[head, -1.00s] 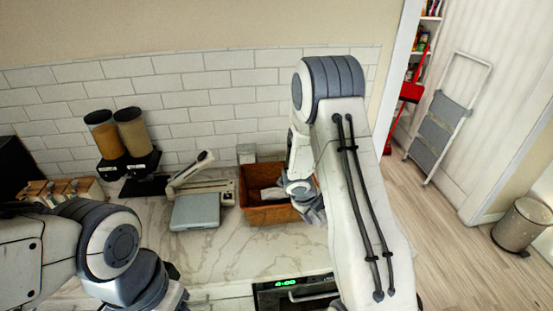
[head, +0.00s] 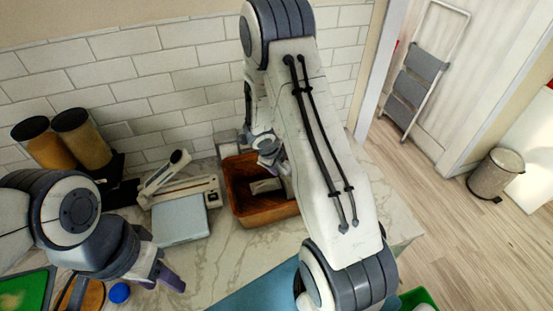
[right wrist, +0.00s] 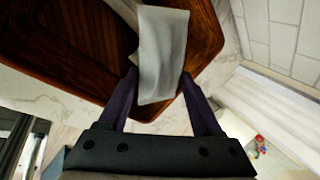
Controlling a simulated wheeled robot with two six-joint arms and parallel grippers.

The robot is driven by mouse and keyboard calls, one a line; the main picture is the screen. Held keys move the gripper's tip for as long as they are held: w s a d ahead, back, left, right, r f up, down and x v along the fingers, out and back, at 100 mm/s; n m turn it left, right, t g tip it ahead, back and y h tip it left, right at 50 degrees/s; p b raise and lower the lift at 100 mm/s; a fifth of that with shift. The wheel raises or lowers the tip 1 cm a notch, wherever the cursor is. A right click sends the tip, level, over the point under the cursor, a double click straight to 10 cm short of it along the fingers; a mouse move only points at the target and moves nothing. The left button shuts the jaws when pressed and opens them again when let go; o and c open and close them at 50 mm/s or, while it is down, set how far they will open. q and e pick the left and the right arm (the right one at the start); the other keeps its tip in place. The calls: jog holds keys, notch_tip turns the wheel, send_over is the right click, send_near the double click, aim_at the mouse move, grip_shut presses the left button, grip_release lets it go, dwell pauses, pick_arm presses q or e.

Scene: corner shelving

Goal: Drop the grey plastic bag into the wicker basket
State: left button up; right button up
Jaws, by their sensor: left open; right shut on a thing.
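The brown wicker basket (head: 268,215) stands on the marble counter in the head view, left of my right forearm. My right gripper (head: 272,160) is at its back right rim, pointing down. In the right wrist view my right gripper (right wrist: 160,92) is shut on the grey plastic bag (right wrist: 163,50), which shows pale and flat over the basket (right wrist: 60,75). A pale grey piece (head: 265,186) shows inside the basket in the head view; I cannot tell whether it is the held bag. My left gripper (head: 165,272) is open and empty over the counter, left of the basket.
A grey scale-like device (head: 180,218) stands left of the basket, with two dispensers (head: 82,140) behind it. A blue ball (head: 119,293) and a green board (head: 25,292) lie at the front left. A step ladder (head: 420,75) and bin (head: 495,172) stand at the right.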

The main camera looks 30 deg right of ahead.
jog(key=shift+w+f+b, duration=0.1)
jog(key=shift+f+b, duration=2.3)
jog(key=shift+f, duration=0.35)
jog(key=o, duration=1.4)
jog(key=shift+r, duration=0.15)
jog(key=p+v, duration=0.3)
jog(key=v, duration=0.7)
jog(key=shift+r, duration=0.15)
jog(key=shift+a, duration=0.1)
